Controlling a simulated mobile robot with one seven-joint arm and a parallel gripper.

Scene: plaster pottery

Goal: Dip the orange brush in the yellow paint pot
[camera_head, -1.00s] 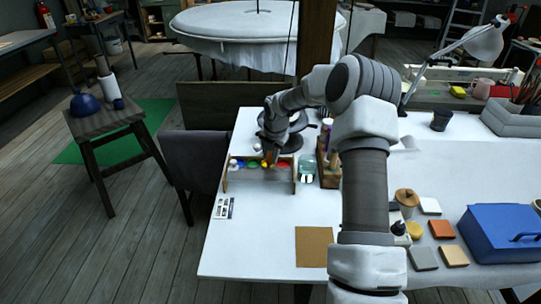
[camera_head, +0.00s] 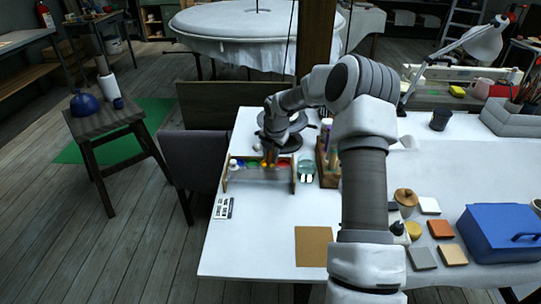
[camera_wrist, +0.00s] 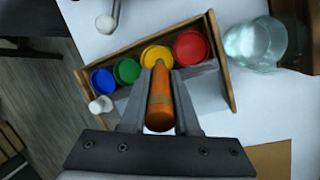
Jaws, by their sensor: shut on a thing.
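My gripper (camera_wrist: 160,100) is shut on the orange brush (camera_wrist: 160,108), its thick orange handle lying between the two fingers. The brush's far end overlaps the near edge of the yellow paint pot (camera_wrist: 155,54) in the wrist view. I cannot tell whether the bristles are in the paint; the tip is hidden behind the handle. The yellow pot sits in a wooden rack between the green and red pots.
Beside the yellow pot are red (camera_wrist: 190,48), green (camera_wrist: 126,71) and blue (camera_wrist: 103,81) pots. A glass jar (camera_wrist: 255,43) stands right of the rack, with a wooden brush holder (camera_head: 328,178) beyond it.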

